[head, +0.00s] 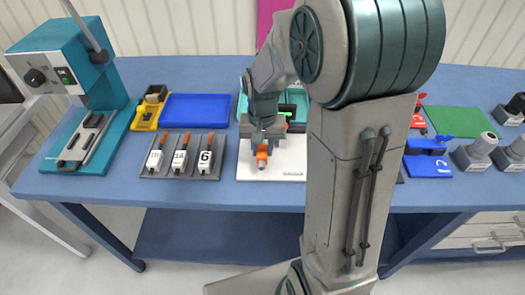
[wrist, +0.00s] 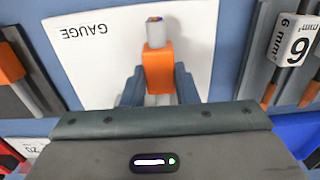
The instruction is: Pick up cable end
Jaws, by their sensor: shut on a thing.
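A cable end with an orange sleeve (wrist: 158,68) and a grey stub with a copper-coloured tip shows in the wrist view. It also shows in the head view (head: 262,158), just below my gripper (head: 262,143). In the wrist view my gripper (wrist: 158,88) is shut on the orange sleeve, with one dark finger on each side. The cable end is over a white board marked GAUGE (wrist: 95,65), which also shows in the head view (head: 290,168). I cannot tell whether the tip touches the board. My arm hides part of the board.
A grey rack (head: 148,172) to the left holds cable ends with white number tags (head: 205,162). Behind it are a blue tray (head: 195,110) and a yellow holder (head: 146,115). A teal machine (head: 85,75) stands at the far left.

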